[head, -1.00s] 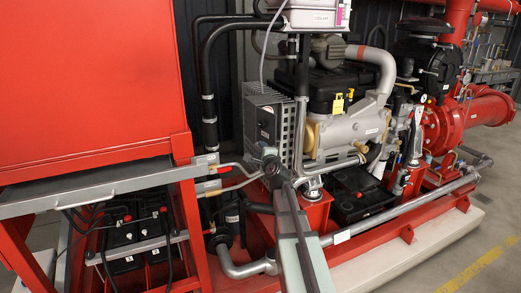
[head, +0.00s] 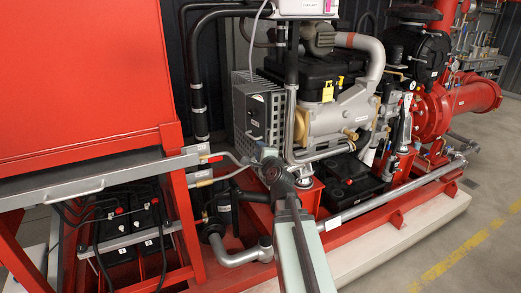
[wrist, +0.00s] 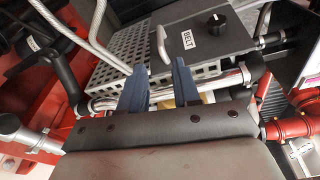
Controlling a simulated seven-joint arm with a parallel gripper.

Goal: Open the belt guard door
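The belt guard is a grey perforated box (head: 242,95) on the left end of the engine in the head view. Its door is a solid grey panel (wrist: 205,45) labelled BELT in the wrist view, with a black knob (wrist: 217,19) and a pale bar handle (wrist: 163,44) along its left side. The door looks closed. My gripper (wrist: 160,80) is open, its two dark blue fingers apart with nothing between them. The fingers point toward the handle end of the door, apparently short of the handle. In the head view my gripper (head: 270,160) is just below the guard.
Thin pale pipes (wrist: 98,38) run left of the guard, and a silver pipe (wrist: 215,82) crosses below the door, close behind the fingers. A red cabinet (head: 80,75) and batteries (head: 130,225) stand left. Open floor (head: 480,235) lies right.

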